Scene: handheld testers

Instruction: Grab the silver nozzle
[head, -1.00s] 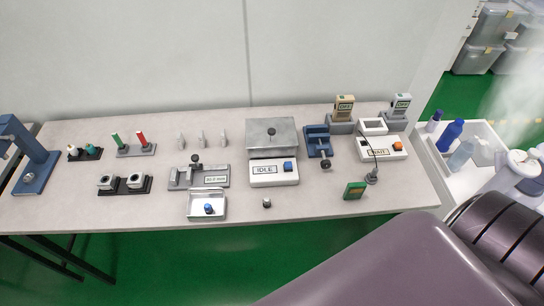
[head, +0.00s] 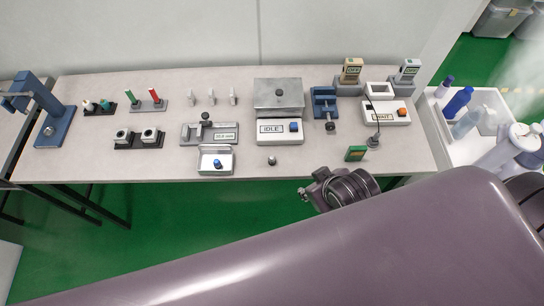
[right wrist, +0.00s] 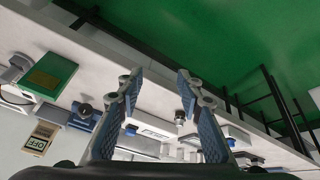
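The silver nozzle (head: 271,160) is a small grey piece standing on the table near its front edge, right of the white open tray. In the right wrist view, a small silver piece (right wrist: 180,117) that looks like it shows beyond the fingers, close to the right finger. My right gripper (head: 305,193) is just off the table's front edge, to the right of the nozzle and apart from it. In the right wrist view its two fingers (right wrist: 158,80) are spread with nothing between them. My left gripper is out of view.
The white tray (head: 203,170) with a blue-topped item is left of the nozzle. The IDLE box (head: 268,138) stands behind it. A green block (head: 356,153) is on the right, also in the right wrist view (right wrist: 50,74). The table front (head: 315,167) between is clear.

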